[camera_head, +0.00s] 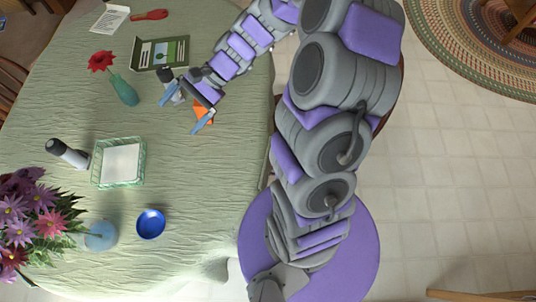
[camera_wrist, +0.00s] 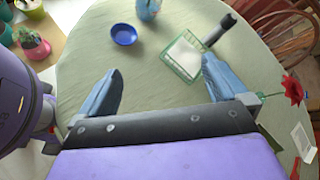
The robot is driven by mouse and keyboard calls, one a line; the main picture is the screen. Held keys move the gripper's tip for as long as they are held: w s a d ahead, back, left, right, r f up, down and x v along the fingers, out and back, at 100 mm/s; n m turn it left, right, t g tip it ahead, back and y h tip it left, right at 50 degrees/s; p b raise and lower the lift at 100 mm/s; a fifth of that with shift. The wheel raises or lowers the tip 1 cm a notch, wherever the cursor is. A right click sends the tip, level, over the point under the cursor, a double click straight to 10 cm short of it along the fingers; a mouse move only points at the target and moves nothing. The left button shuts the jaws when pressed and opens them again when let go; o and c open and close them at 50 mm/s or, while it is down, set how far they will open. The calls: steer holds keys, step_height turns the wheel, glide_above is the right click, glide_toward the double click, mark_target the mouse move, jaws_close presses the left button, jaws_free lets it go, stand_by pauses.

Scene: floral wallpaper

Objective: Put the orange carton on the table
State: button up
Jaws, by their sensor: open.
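A small orange carton (camera_head: 201,107) shows in the head view beside my gripper, partly covered by the gripper and a finger. I cannot tell whether it touches the table. My gripper (camera_head: 181,115) is open over the right part of the table (camera_head: 205,190), its blue fingers spread apart. In the wrist view my gripper (camera_wrist: 162,64) has nothing between its fingertips, and the carton does not show there. The table, under a pale green cloth, also shows in the wrist view (camera_wrist: 150,75).
A green basket (camera_head: 143,181), a blue bowl (camera_head: 151,223), a dark-topped bottle (camera_head: 68,154), a red flower in a teal vase (camera_head: 123,90) and a green picture box (camera_head: 160,53) stand around. A purple bouquet (camera_head: 35,215) fills the lower left. The middle cloth is clear.

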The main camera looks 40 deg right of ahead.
steer(key=s+r+n+g+h, duration=0.1)
steer(key=s+r+n+h, duration=0.2)
steer(key=s, duration=0.4)
steer(key=s+r+n+g+h, duration=0.2)
steer(key=s+n, duration=0.2)
steer(key=s, duration=0.2)
steer(key=s+d+r+n+t+h, duration=0.1)
steer(key=s+d+n+h, duration=0.3)
steer(key=s, duration=0.8)
steer(key=d+r+h, duration=0.1)
steer(key=d+h, duration=0.1)
steer(key=d, duration=0.2)
steer(key=shift+s+d+n+h, duration=0.15)
steer(key=shift+s+n+h, duration=0.15)
steer(key=shift+s, duration=0.1)
steer(key=shift+r, duration=0.1)
